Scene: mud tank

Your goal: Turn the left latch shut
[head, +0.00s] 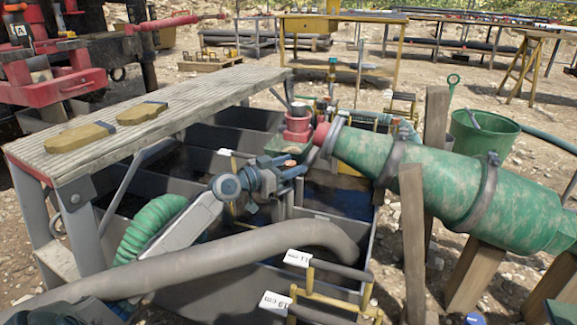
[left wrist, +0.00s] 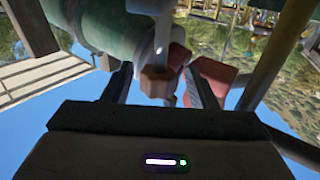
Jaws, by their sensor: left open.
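My left gripper (head: 290,172) reaches in from the lower left, over the dark tank (head: 368,240), just below the red fitting (head: 298,124) at the narrow end of the green cone (head: 425,180). Its two fingers (left wrist: 160,90) stand apart in the left wrist view. A small brown faceted piece (left wrist: 156,83) on a pale metal bar shows between the fingers there. It looks like a latch end, but I cannot tell whether the fingers touch it. In the head view a small copper-coloured spot (head: 291,162) shows at the fingertips. My right gripper is not in view.
A grey plank walkway (head: 150,105) with two tan pads lies at the left. A thick grey hose (head: 240,255) crosses the tank in front. Wooden posts (head: 412,235) stand at the right under the cone. A green bucket (head: 485,135) stands behind it.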

